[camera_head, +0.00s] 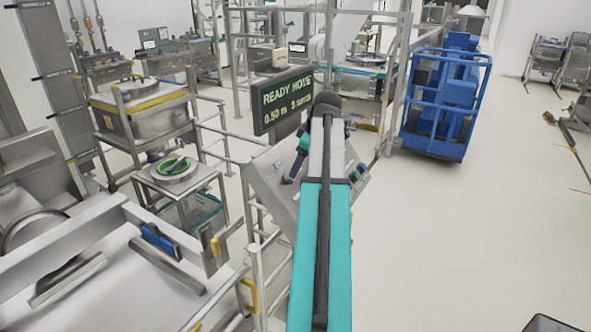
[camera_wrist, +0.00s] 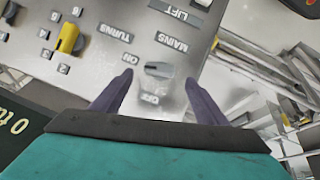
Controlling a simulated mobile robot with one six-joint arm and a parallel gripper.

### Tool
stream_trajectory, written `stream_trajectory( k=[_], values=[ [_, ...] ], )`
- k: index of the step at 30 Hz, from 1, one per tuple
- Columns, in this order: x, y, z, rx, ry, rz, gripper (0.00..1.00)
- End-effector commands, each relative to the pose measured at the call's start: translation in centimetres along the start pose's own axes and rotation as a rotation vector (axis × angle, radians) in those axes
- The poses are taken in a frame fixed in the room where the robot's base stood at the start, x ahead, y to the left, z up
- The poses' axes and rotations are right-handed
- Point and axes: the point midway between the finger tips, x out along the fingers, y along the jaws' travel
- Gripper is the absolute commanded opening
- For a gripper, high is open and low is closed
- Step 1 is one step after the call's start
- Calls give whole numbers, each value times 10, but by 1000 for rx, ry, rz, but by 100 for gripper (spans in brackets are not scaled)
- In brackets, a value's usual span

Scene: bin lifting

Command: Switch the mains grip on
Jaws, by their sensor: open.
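The mains grip (camera_wrist: 160,69) is a small grey knob on a grey control panel (camera_wrist: 205,45). MAINS, ON and OFF labels surround it, upside down in the wrist view. I cannot clearly tell which mark it points to. My gripper (camera_wrist: 158,78) is open, its two purple fingers pointing at the panel. The knob appears between the fingertips in the picture; whether they touch it I cannot tell. In the head view the panel (camera_head: 270,188) is partly hidden by my arm, and a purple finger shows over it.
A yellow selector (camera_wrist: 68,38) marked TURNS sits left of the mains grip. A display (camera_head: 284,98) above the panel reads READY HOME, 0.50 m. Railings (camera_head: 255,285) stand by the panel.

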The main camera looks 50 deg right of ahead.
Motion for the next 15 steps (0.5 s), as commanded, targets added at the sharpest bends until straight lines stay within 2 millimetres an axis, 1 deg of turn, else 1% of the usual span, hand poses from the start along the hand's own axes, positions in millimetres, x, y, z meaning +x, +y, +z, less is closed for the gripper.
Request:
stream_trajectory(
  k=[9, 15],
  values=[
    [31, 0, 0, 0, -1, -2, 67],
    [46, 0, -1, 0, 0, -1, 67]
  ],
)
